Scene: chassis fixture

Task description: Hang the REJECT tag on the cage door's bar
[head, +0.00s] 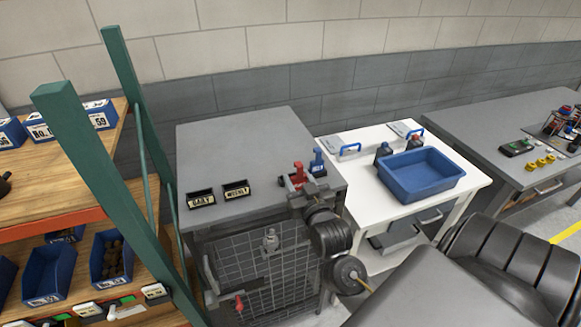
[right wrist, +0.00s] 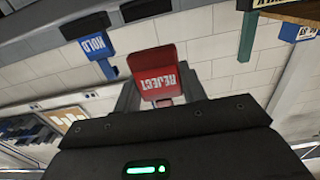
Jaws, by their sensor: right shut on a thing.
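The red REJECT tag (right wrist: 153,68) is between my right gripper's fingertips (right wrist: 160,95) in the right wrist view, its lettering upside down. The gripper is shut on it. In the head view the red tag (head: 298,174) is at the right part of the cage top, just above my right gripper (head: 302,192). The blue HOLD tag (head: 317,164) stands close to its right; it also shows in the right wrist view (right wrist: 96,46). The mesh cage door (head: 255,275) is below the cage's front edge. A grey bar-like fitting (head: 209,282) is at its left side. My arm hides the door's right part.
DAILY (head: 201,199) and WEEKLY (head: 236,190) holders stand on the cage top (head: 240,140), which is otherwise bare at the back. A green rack post (head: 95,170) stands left. A white table (head: 350,165) with a blue tub (head: 420,190) is right.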

